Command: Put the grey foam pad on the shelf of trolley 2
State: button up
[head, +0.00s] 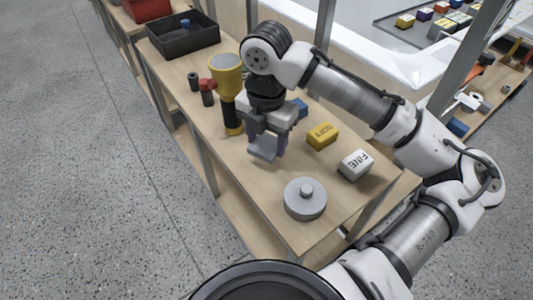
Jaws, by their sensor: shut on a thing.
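My gripper (267,148) hangs over the middle of the wooden worktop (250,185), pointing down. It is shut on a small light grey piece, which I take to be the grey foam pad (262,150). The fingers and wrist hide part of the pad. It shows low between the fingers, close above the worktop; I cannot tell whether it touches the wood. No label for trolley 2 can be read in this view, and I cannot make out which structure it is.
A yellow block (322,136), a white block marked FINE (356,165) and a grey knobbed disc (305,200) lie to the right. A yellow-and-black tool (228,85) stands close left. A dark bin (183,37) is behind. Open floor (80,160) lies left.

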aim_at(266, 144)
jog(key=shift+f+b, duration=0.4)
jog(key=shift+f, duration=1.85)
jog(key=shift+f, duration=0.15)
jog(key=o, duration=1)
jog(key=shift+c, duration=0.2)
notch_tip(266, 144, up, 12)
jog(key=shift+r+p, duration=0.2)
jog(key=shift+p, duration=0.85)
jog(key=shift+s+f, duration=0.1)
